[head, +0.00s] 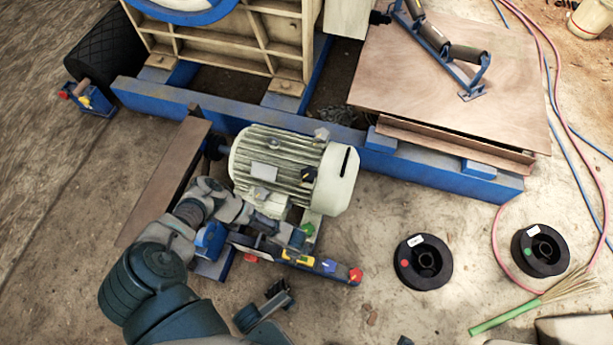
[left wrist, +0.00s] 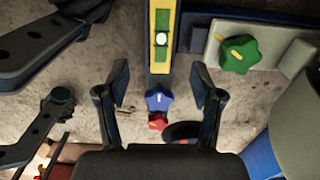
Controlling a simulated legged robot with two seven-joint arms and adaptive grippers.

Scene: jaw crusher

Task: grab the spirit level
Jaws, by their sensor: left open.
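The spirit level (head: 299,259) is a yellow bar lying along the blue motor rail below the electric motor. In the left wrist view the spirit level (left wrist: 162,38) shows its yellow face and a round pale vial, ahead of the fingertips and roughly centred between them. My left gripper (head: 282,233) is over the rail by the motor, partly hiding it. In the wrist view its fingers (left wrist: 160,85) stand apart with nothing held. My right gripper (head: 264,305) is low in the head view, its dark fingers apart and empty. The level's far end is out of the wrist view.
The motor (head: 290,170) stands close above the level. A blue knob (left wrist: 158,99), a red knob (left wrist: 157,121) and a green knob (left wrist: 238,53) are nearby. Two black spools (head: 423,262) and a green-handled broom (head: 505,316) lie right. The floor between is mostly clear.

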